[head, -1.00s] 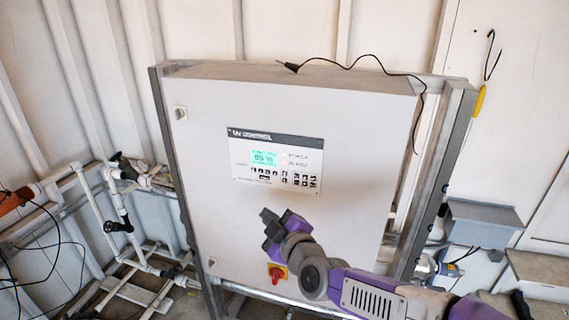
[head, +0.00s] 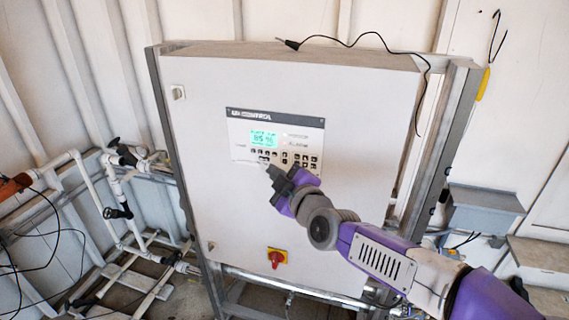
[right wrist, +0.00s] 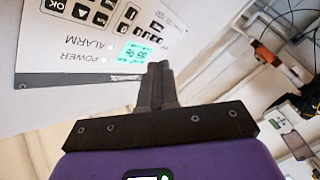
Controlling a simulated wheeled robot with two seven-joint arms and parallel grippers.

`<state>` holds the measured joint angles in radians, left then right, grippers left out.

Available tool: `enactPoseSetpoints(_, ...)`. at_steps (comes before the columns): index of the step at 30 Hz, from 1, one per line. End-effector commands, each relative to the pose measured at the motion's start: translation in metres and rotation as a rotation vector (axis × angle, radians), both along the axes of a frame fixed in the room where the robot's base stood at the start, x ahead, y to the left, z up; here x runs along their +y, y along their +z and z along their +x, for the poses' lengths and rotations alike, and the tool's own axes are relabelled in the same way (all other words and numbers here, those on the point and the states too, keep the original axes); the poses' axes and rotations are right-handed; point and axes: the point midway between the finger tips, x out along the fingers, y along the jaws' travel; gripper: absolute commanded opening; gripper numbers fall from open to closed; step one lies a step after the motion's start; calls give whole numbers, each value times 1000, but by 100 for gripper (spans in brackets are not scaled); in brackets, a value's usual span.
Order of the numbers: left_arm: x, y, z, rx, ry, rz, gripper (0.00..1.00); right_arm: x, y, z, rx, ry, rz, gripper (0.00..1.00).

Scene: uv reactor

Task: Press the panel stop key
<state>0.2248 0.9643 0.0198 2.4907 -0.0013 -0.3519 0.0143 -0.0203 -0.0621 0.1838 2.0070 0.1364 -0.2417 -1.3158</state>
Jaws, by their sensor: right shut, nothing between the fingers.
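The control panel (head: 239,121) is a label with a lit green screen (head: 263,139) and rows of small dark keys (head: 301,159), on the front of a pale cabinet. My right gripper (head: 270,170) is shut and empty, with its tips just below the lower left part of the key rows. In the right wrist view the shut fingers (right wrist: 158,70) point at the panel, beside the green screen (right wrist: 132,52) and the keys (right wrist: 145,25). I cannot tell whether the tips touch the panel. Which key is the stop key is too small to read. My left gripper is not in view.
A red rotary switch on a yellow plate (head: 277,258) sits low on the cabinet door (head: 215,210). A black cable (head: 350,42) lies over the cabinet top. White pipes (head: 115,225) stand at the left. A grey box (head: 483,210) is at the right.

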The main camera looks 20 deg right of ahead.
Motion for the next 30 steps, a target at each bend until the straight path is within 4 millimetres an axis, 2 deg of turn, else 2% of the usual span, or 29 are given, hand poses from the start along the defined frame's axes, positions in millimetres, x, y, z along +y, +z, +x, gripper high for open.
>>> enactPoseSetpoints(1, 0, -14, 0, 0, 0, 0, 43, -5, -6, 7, -2, -2, 0, 0)
enactPoseSetpoints(3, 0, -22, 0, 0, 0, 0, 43, -11, -7, 14, 0, -3, -1, 0)
enactPoseSetpoints(10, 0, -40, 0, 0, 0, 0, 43, -21, -4, 31, 0, 0, 0, 0)
enactPoseSetpoints(30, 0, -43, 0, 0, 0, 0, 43, -25, -1, 36, 2, -2, -2, 0)
